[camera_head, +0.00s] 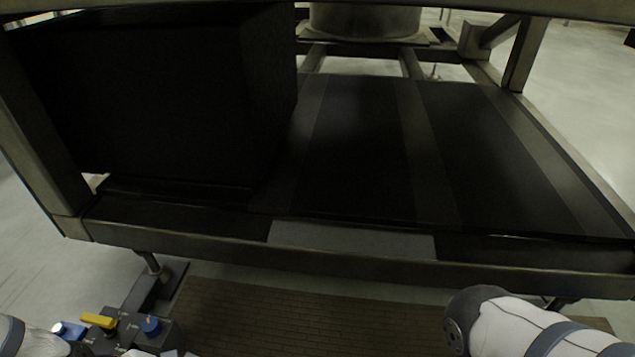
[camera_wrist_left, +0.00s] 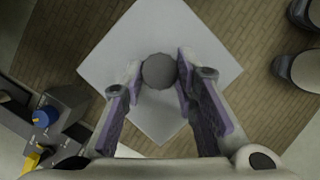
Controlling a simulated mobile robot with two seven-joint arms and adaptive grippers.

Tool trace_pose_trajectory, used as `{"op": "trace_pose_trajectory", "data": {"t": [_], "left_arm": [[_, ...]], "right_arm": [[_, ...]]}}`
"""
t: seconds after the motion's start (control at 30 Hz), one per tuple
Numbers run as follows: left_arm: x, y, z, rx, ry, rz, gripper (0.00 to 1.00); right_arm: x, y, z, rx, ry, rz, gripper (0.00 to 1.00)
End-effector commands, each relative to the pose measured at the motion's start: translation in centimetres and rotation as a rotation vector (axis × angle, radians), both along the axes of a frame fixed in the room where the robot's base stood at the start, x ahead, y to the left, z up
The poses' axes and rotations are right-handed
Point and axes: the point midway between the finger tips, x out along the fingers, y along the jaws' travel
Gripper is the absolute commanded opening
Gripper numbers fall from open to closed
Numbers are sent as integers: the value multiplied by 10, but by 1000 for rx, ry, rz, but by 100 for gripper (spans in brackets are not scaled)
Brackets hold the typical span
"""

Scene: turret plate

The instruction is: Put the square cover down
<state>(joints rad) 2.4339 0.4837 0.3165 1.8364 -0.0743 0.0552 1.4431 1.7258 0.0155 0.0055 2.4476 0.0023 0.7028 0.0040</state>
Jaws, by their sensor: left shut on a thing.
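The square cover (camera_wrist_left: 160,113) is a flat pale plate with a round grey knob (camera_wrist_left: 159,71) on it, seen in the left wrist view. My left gripper (camera_wrist_left: 159,78) is shut on the knob, one finger on each side. The cover is over the brown slatted floor; its height above it cannot be told. In the head view only a piece of my left arm shows at the bottom left corner, and the left gripper is out of sight. My right arm shows at the bottom right; its gripper is not in view.
A metal frame (camera_head: 330,262) spans the head view, with a large black box (camera_head: 160,100) on the left and dark panels (camera_head: 360,150) on the right. A control box with a yellow handle (camera_head: 98,321) and blue knob (camera_head: 152,326) stands at lower left. Brown slatted floor (camera_head: 300,315) lies below.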

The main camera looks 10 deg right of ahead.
Motion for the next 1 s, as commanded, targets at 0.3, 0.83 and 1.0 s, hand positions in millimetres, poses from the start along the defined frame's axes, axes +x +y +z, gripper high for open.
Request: {"op": "trace_pose_trajectory", "data": {"t": [0.3,0.83,1.0], "left_arm": [[-15,48,-37,-2,-3,216,0],[70,-16,-105,-2,1,210,0],[88,-28,-127,-3,-2,211,0]], "right_arm": [[1,0,2,-1,-6,-1,40],[-20,-2,-38,5,100,11,40],[-26,-3,-46,7,131,15,40]]}}
